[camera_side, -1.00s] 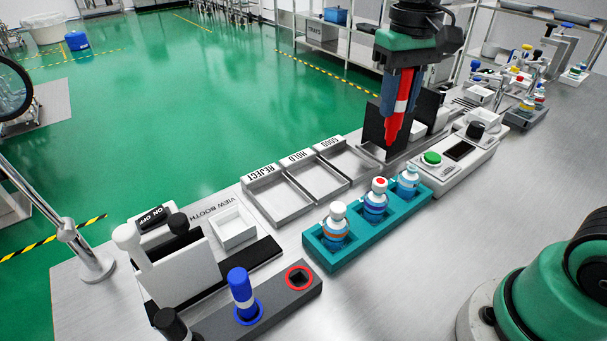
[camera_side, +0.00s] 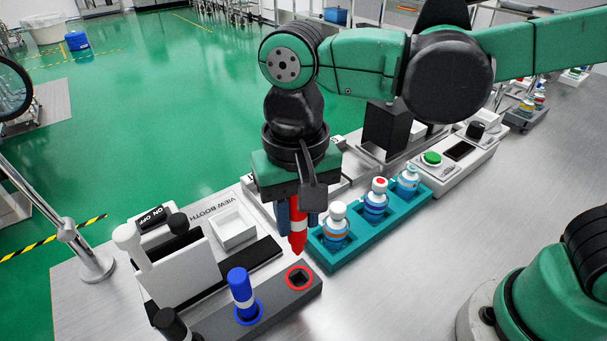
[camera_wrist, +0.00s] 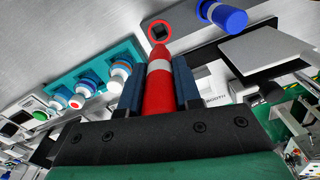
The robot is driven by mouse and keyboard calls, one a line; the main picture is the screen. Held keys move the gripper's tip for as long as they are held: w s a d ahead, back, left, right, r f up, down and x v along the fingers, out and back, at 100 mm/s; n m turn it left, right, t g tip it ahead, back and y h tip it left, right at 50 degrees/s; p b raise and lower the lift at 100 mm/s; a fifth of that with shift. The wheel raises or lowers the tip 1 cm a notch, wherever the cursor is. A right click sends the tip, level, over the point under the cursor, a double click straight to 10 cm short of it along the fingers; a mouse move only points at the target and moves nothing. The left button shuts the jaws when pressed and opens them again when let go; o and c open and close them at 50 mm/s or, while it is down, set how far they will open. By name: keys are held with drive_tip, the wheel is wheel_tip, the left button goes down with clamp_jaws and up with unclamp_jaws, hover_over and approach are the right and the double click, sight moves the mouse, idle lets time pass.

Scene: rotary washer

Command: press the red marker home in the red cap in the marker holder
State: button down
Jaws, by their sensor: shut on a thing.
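My gripper (camera_side: 297,222) is shut on the red marker (camera_side: 299,236), which has a white band and hangs upright, tip down. It also shows between the blue fingers in the wrist view (camera_wrist: 158,92). The dark grey marker holder (camera_side: 270,304) stands at the front. The red cap also shows beyond the tip in the wrist view (camera_wrist: 159,31).
The blue marker (camera_side: 240,290) stands in the blue-ringed socket, and a black marker (camera_side: 172,324) is at the holder's near end. A teal rack (camera_side: 338,262) with vials is to the right. The view booth (camera_side: 180,265) stands behind the holder.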

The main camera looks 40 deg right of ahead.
sight(299, 249)
drive_tip(key=shift+f, duration=3.95)
drive_tip(key=shift+f, duration=0.35)
drive_tip(key=c, duration=0.5)
unclamp_jaws()
drive_tip(key=shift+c, duration=0.2)
